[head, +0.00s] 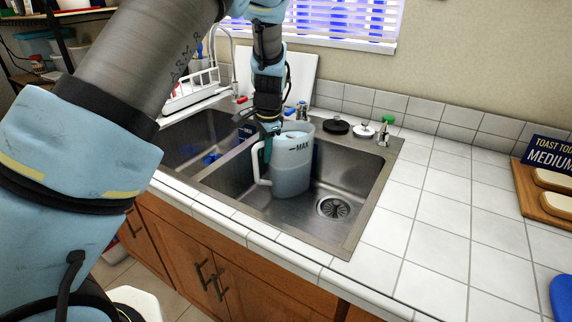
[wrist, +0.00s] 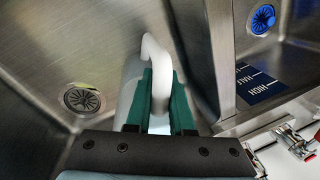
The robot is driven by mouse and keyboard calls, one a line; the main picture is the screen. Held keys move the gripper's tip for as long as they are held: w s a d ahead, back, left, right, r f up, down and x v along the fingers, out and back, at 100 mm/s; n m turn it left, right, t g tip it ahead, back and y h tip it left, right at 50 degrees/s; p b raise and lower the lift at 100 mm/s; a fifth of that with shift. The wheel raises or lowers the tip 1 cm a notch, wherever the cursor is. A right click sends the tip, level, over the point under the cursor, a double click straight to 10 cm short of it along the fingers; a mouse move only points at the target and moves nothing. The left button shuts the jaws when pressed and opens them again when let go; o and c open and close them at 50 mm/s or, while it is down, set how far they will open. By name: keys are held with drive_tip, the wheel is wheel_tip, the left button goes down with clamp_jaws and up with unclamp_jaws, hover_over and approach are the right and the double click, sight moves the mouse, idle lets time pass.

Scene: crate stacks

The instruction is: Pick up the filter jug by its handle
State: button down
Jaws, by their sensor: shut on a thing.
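The filter jug (head: 294,166) is a pale, translucent jug with a "MAX" mark, upright in the right basin of the steel sink. Its white handle (head: 262,166) faces left in the head view. My gripper (head: 270,130) reaches down from above at the handle's upper part. In the wrist view the green fingers of my gripper (wrist: 160,100) are shut on the white handle (wrist: 158,68), one on each side. The jug's body (wrist: 130,88) is mostly hidden behind the left finger there. I cannot tell whether the jug's base touches the basin floor.
The basin's drain (head: 334,207) lies right of the jug. A divider separates the left basin (head: 190,140), which holds something blue. A dish rack (head: 190,90) stands behind it. Black and white lids (head: 336,127) sit at the sink's back edge.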

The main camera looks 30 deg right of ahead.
drive_tip(key=shift+r, duration=0.1)
idle(0.5)
drive_tip(key=shift+s+a+r+b, duration=0.3)
drive_tip(key=shift+a+r+b, duration=0.15)
drive_tip(key=shift+r, duration=0.1)
drive_tip(key=s+a+r+b, duration=0.1)
drive_tip(key=s+a+r, duration=0.2)
drive_tip(key=a, duration=0.2)
drive_tip(key=s+a+r+b, duration=0.2)
drive_tip(key=s+a+r, duration=0.1)
drive_tip(key=a, duration=0.3)
drive_tip(key=shift+a+r, duration=0.15)
drive_tip(key=shift+r, duration=0.25)
wheel_tip(320, 180, up, 12)
drive_tip(key=p, duration=1)
drive_tip(key=shift+s, duration=0.1)
